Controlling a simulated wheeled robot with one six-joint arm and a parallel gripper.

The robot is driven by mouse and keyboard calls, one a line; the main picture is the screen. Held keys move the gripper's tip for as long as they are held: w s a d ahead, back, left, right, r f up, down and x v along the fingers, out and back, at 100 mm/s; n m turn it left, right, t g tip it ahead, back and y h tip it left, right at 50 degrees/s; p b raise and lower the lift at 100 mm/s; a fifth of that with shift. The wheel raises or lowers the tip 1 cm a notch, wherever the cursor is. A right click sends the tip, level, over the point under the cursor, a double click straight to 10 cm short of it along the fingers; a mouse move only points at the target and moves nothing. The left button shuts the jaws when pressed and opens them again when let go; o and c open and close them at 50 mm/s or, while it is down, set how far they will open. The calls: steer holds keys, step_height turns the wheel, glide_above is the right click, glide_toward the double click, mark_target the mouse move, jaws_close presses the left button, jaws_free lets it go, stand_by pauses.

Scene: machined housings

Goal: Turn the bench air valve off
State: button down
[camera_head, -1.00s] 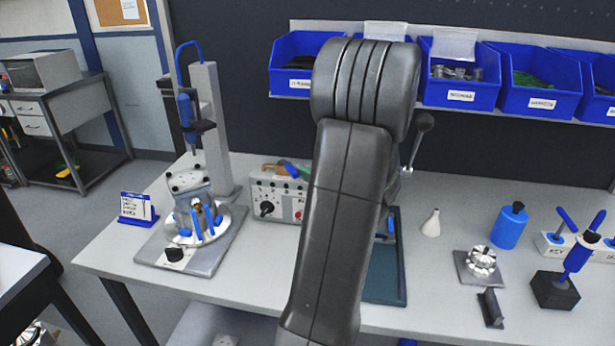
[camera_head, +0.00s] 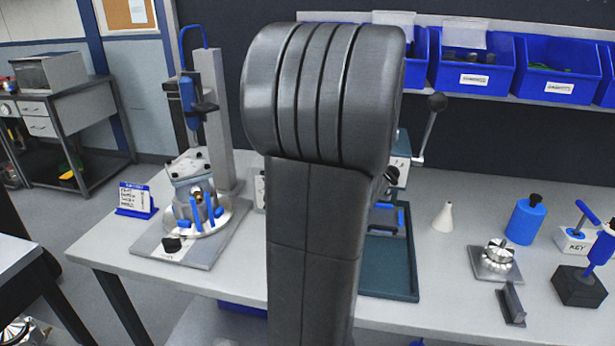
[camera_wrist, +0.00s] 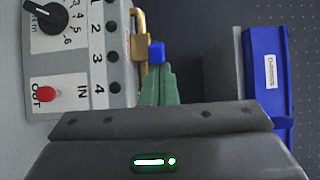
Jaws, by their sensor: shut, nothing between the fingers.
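In the wrist view a brass fitting (camera_wrist: 139,45) runs along the edge of a grey control box (camera_wrist: 85,72). A blue piece (camera_wrist: 157,52), apparently the air valve's handle, sits beside the brass. My gripper (camera_wrist: 161,70) has its green fingers shut together with nothing between them. Their tips are at the blue piece's lower edge in the picture; I cannot tell if they touch it. In the head view my arm hides the gripper and valve, and only a sliver of the box (camera_head: 260,190) shows.
The box's face has a black dial (camera_wrist: 45,14) and a red button (camera_wrist: 47,94). A blue bin (camera_wrist: 268,75) is at right in the wrist view. In the head view, a fixture (camera_head: 195,200) stands left of my arm and a dark tray (camera_head: 390,275) lies right.

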steer(key=a+b, duration=0.1)
steer(key=b, duration=0.1)
steer(key=a+b, duration=0.1)
steer(key=b, duration=0.2)
steer(key=shift+s+a, duration=0.3)
steer(key=shift+a, duration=0.1)
stand_by(0.3)
